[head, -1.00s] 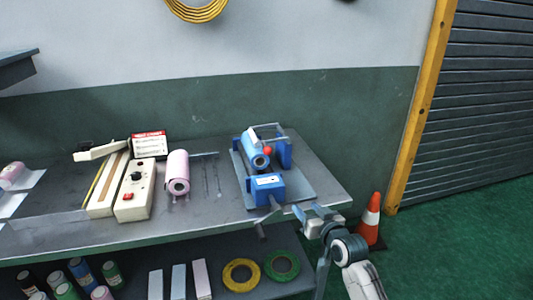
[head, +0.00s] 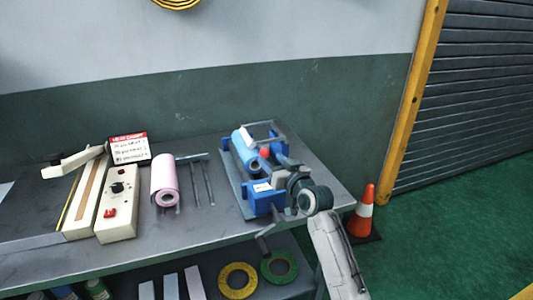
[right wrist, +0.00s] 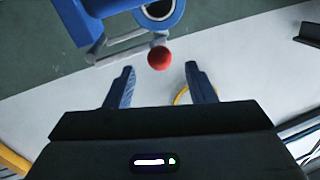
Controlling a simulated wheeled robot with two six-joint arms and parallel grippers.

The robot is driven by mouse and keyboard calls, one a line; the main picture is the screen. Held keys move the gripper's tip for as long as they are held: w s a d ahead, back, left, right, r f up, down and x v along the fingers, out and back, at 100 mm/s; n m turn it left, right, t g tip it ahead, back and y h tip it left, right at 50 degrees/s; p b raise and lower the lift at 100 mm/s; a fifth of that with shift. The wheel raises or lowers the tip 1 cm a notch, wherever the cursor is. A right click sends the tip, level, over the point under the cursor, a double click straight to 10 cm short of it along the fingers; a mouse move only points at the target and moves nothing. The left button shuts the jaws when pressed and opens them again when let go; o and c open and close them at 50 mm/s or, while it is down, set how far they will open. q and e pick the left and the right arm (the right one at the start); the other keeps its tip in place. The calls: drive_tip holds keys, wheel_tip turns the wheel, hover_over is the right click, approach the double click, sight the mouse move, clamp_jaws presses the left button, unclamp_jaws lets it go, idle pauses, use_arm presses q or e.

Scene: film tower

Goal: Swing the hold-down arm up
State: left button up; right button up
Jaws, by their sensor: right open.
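The blue machine (head: 262,201) stands at the right end of the grey bench and carries a blue film roll (head: 243,146). A red ball knob (head: 264,153) shows by the roll, on the machine's grey hold-down arm; the arm is partly hidden behind my gripper. My right gripper (head: 272,162) is at the knob, open and empty. In the right wrist view the red knob (right wrist: 159,57) sits just beyond the gap between the two spread fingertips (right wrist: 160,72), roughly centred. The grey bar (right wrist: 122,42) runs left from it. My left gripper is out of view.
A pink roll (head: 163,178), thin rods (head: 202,183) and a white sealer (head: 117,205) with a raised lever stand left of the machine. Tape rings (head: 238,280) lie on the lower shelf. An orange cone (head: 364,212) stands on the floor at right.

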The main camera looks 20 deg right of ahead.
sight(267, 155)
drive_tip(key=x, duration=0.3)
drive_tip(key=shift+w, duration=0.4)
drive_tip(key=shift+c, duration=1.1)
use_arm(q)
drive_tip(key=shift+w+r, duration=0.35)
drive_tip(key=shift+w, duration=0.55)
use_arm(e)
clamp_jaws()
